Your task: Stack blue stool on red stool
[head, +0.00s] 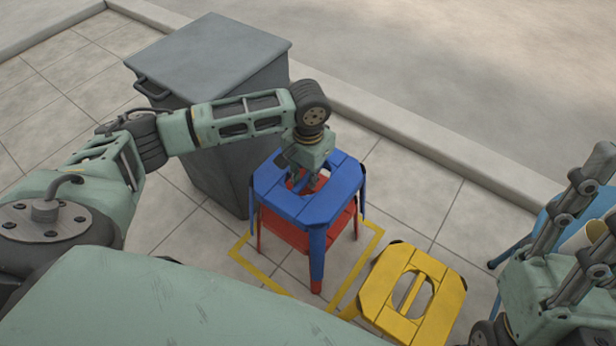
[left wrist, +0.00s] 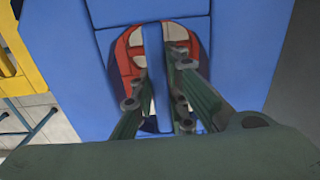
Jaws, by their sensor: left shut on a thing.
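The blue stool (head: 328,202) sits upright over the red stool (head: 284,231) in the head view, its legs coming down around the red one. The red stool shows below the blue seat and, in the left wrist view, through the oval seat opening (left wrist: 130,62). My left gripper (head: 303,182) reaches down into the opening of the blue seat (left wrist: 240,50) and is shut on its centre bar. In the left wrist view its fingers (left wrist: 160,95) lie on both sides of that bar. Whether the blue stool rests fully on the red one is hard to tell.
A yellow stool (head: 377,289) stands to the front right. A grey bin (head: 215,58) stands close behind the stools. A yellow outline (head: 256,272) marks the floor around them. A blue object (head: 536,229) is partly hidden at the right by my right arm. A curb runs behind.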

